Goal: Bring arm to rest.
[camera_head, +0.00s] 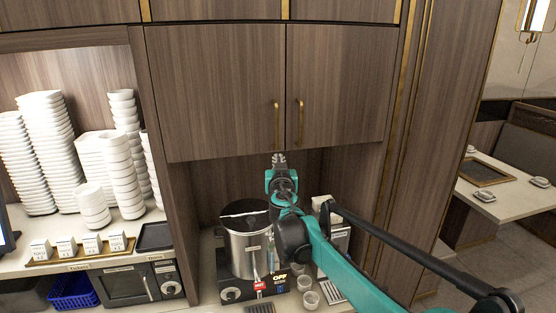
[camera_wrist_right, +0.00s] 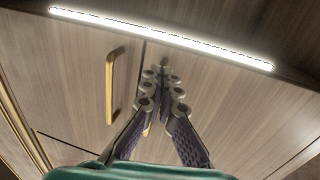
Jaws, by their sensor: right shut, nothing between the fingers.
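My right gripper (camera_head: 279,159) is raised in front of the lower edge of the closed wooden cupboard doors, below their brass handles. Its teal arm comes in from the lower right of the head view. In the right wrist view the gripper (camera_wrist_right: 162,72) points at the cupboard, its two fingers together at the tips with nothing between them. I cannot tell whether the fingertips touch the door. My left gripper is in neither view.
A steel pot (camera_head: 247,252) stands on the counter below and left of the gripper. Brass handles (camera_head: 300,117) stick out from the doors; one handle (camera_wrist_right: 110,85) is close in the wrist view. Stacked white bowls (camera_head: 124,165) fill the left shelf, above a microwave (camera_head: 128,284).

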